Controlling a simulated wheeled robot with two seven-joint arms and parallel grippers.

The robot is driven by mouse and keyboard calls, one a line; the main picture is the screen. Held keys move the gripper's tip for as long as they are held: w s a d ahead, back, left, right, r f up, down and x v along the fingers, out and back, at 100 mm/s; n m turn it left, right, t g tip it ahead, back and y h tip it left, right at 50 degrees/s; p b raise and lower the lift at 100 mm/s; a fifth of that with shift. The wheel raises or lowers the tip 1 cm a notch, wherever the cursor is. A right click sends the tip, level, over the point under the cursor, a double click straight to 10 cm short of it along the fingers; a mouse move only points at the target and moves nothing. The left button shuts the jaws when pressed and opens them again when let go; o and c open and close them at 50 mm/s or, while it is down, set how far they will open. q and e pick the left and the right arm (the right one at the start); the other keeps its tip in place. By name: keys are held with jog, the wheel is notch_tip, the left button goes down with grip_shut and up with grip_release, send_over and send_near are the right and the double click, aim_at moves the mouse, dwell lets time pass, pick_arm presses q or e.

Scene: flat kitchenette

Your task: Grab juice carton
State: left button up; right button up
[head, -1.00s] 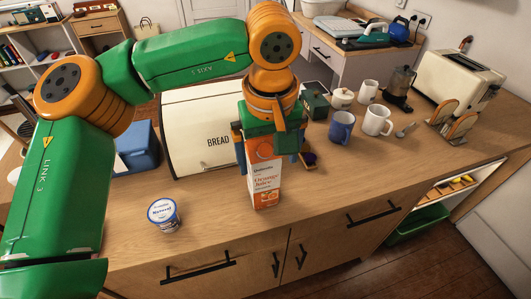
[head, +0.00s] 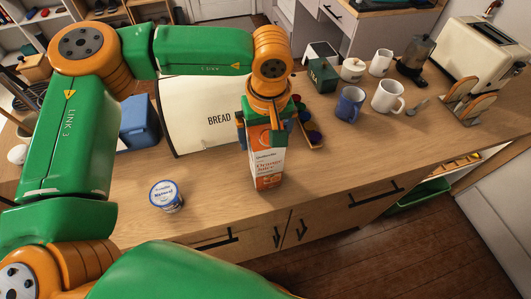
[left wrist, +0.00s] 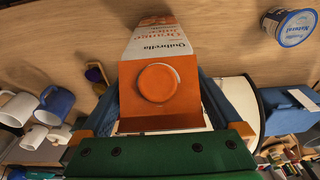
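The orange juice carton (head: 267,168) stands upright on the wooden counter near its front edge, white and orange with an orange cap. My left gripper (head: 265,133) comes down over its top from above. In the left wrist view the carton (left wrist: 160,45) lies between the two blue fingers of the left gripper (left wrist: 158,100). The fingers lie close against its sides with no clear gap, so the gripper looks shut on it. The carton's base still appears to rest on the counter. My right gripper is not in view.
A yogurt cup (head: 166,196) stands left of the carton. The bread box (head: 195,110) is behind it. The counter front is clear.

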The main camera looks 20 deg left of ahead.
pick_arm(q)
jog(key=shift+s+r, duration=0.1)
jog(key=shift+s, duration=0.05)
jog(key=c, duration=1.4)
grip_shut()
jog(key=shift+w, duration=0.25)
